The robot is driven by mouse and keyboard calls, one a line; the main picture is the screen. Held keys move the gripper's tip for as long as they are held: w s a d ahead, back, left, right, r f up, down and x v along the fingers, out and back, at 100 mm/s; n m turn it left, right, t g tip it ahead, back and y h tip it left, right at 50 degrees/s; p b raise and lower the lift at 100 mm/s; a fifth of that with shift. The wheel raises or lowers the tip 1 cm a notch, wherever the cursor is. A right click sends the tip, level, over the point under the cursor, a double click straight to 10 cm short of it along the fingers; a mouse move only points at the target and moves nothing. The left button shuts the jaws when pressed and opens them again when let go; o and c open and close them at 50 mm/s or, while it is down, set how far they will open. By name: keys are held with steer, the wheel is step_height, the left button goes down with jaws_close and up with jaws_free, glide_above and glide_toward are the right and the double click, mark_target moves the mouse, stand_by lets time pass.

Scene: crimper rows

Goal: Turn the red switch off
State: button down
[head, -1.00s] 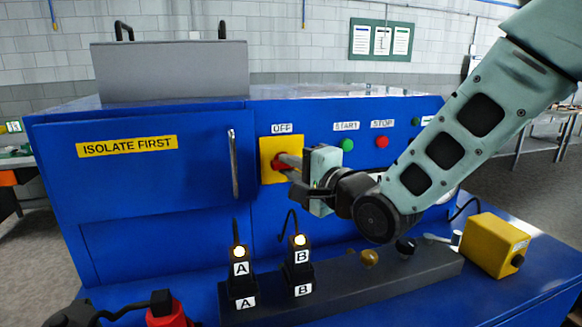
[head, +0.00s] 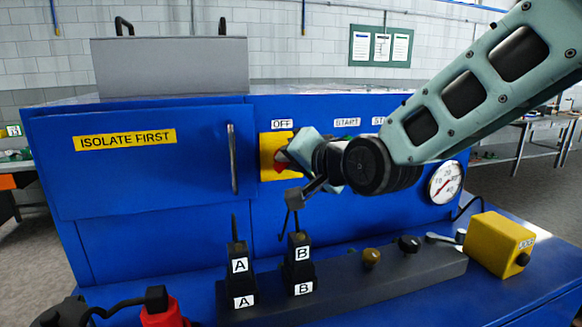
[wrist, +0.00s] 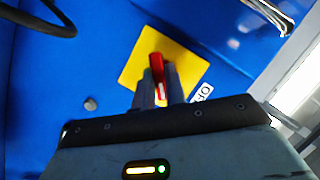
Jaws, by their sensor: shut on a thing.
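The red switch (wrist: 157,62) sits on a yellow plate (wrist: 131,74) on the blue machine front, and its handle is between my two fingers in the wrist view. In the head view a bit of the switch's red (head: 279,169) shows on the yellow plate (head: 273,145), under the OFF label (head: 282,124). My gripper (wrist: 160,78) is shut on the switch handle and is rolled over in the head view (head: 288,158). My gripper hides most of the switch there, so its exact angle is hard to tell.
Plugs A (head: 239,265) and B (head: 300,253) stand in a dark block (head: 335,280) below, their lamps dark. A pressure gauge (head: 445,183) and a yellow box (head: 497,243) are at right. A grey door handle (head: 233,160) is left of the switch.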

steer(key=shift+a+r+n+h+p, duration=0.15)
steer(key=shift+n+h+p, duration=1.25)
steer(key=shift+p, duration=1.45)
steer(key=shift+a+n+h+p, duration=0.1)
steer(key=shift+n+h+p, duration=0.8)
steer(key=shift+n+p, duration=1.5)
steer(key=shift+m+p, duration=0.4)
steer(key=shift+p, duration=0.15)
steer(key=c, duration=1.4)
jaws_free()
steer(key=shift+c, duration=0.2)
steer(key=shift+s, duration=0.1)
